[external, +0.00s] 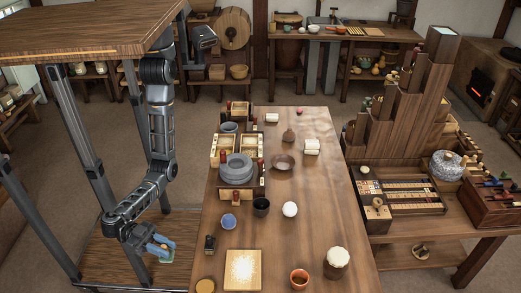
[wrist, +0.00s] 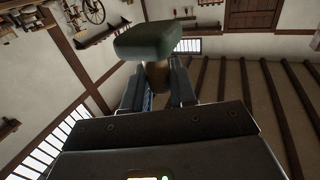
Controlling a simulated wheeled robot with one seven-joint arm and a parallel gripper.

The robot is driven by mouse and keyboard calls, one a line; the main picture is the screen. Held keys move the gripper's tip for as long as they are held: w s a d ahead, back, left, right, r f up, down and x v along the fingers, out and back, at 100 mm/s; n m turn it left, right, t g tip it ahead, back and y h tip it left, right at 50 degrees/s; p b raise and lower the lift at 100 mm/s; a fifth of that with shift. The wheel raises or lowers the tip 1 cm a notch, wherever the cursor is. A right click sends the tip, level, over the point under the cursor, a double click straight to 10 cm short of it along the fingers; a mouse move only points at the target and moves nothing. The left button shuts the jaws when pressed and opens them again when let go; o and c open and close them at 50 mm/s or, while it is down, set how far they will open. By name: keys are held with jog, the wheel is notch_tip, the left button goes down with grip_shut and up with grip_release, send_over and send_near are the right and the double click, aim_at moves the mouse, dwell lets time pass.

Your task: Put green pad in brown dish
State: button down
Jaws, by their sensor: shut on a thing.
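The green pad (wrist: 148,38) is a rounded dark green block on a short brown stem. My gripper (wrist: 157,78) is shut on the stem, with a finger on either side. In the external view my gripper (external: 159,246) hangs low, left of the long table, and a little of the green pad (external: 168,257) shows by its blue fingers. The brown dish (external: 283,162) is a shallow round bowl on the table's far half, right of the grey quern stone. It looks empty and stands well apart from my gripper.
The long table (external: 325,215) carries a grey quern (external: 236,169), a dark cup (external: 261,206), a white ball (external: 290,209), a blue bowl (external: 229,221), a pale square board (external: 243,268), a terracotta cup (external: 299,279) and a white-topped jar (external: 337,260). Its right middle is bare.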

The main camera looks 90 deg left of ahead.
jog(key=w+d+r+m+g+h, duration=0.1)
jog(key=w+d+r+m+h, duration=0.15)
jog(key=w, duration=0.55)
jog(key=w+d+r+m+g+h, duration=0.1)
jog(key=w+r+g+h, duration=0.15)
jog(key=w, duration=0.65)
jog(key=w+a+r+p, duration=0.1)
jog(key=w+a+r, duration=0.1)
jog(key=w+a, duration=0.2)
jog(key=shift+w+a+r+t, duration=0.2)
jog(key=shift+w+a+t, duration=0.2)
jog(key=shift+a, duration=0.15)
jog(key=shift+w, duration=0.15)
jog(key=shift+s+f, duration=0.1)
jog(key=shift+s, duration=0.1)
jog(key=s+f+n+t+y, duration=0.1)
jog(key=s+f, duration=0.1)
jog(key=s, duration=0.5)
jog(key=s+d+f+n+y, duration=0.1)
jog(key=s+f+y, duration=0.1)
jog(key=s, duration=0.5)
jog(key=s+f+n+t+y+b, duration=0.1)
jog(key=s+f, duration=0.2)
jog(key=s, duration=0.4)
jog(key=shift+s+d+f+t+y, duration=0.1)
jog(key=shift+d+f+t+y, duration=0.05)
jog(key=shift+d+t+y, duration=0.25)
jog(key=shift+s+a+n, duration=0.1)
jog(key=shift+s+n, duration=0.15)
jog(key=shift+s, duration=0.05)
